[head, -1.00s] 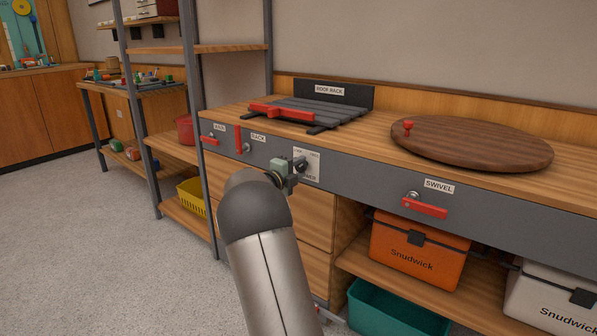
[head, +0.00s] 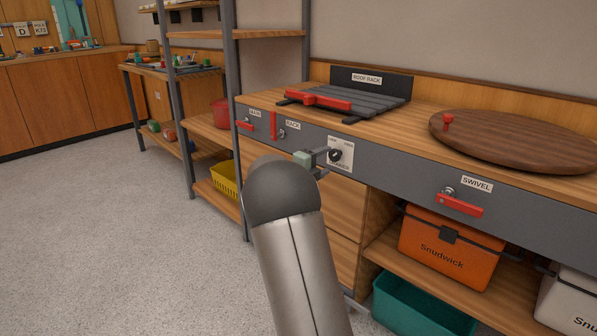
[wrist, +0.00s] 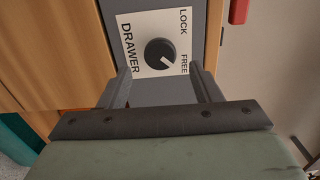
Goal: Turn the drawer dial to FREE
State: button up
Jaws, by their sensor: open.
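The drawer dial (head: 335,155) is a round black knob on a white plate (head: 346,146) on the grey bench front. In the wrist view the dial (wrist: 160,50) has a white mark at its lower right, on the side of the FREE label (wrist: 184,64). The LOCK label (wrist: 183,21) is at upper right. My gripper (wrist: 160,74) is open, its two fingers apart, with the dial framed just beyond the tips. I see nothing between them. In the head view my gripper (head: 322,157) is just left of the dial; any contact is unclear.
A red swivel handle (head: 460,204) sits right of the dial, and red levers (head: 272,125) sit left. On the bench are a roof rack (head: 350,100) and a round wooden board (head: 510,138). Wooden drawers (head: 345,205) are below the dial. The floor at left is clear.

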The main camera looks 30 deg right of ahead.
jog(key=p+v, duration=0.2)
jog(key=v, duration=1.1)
jog(key=shift+p, duration=0.35)
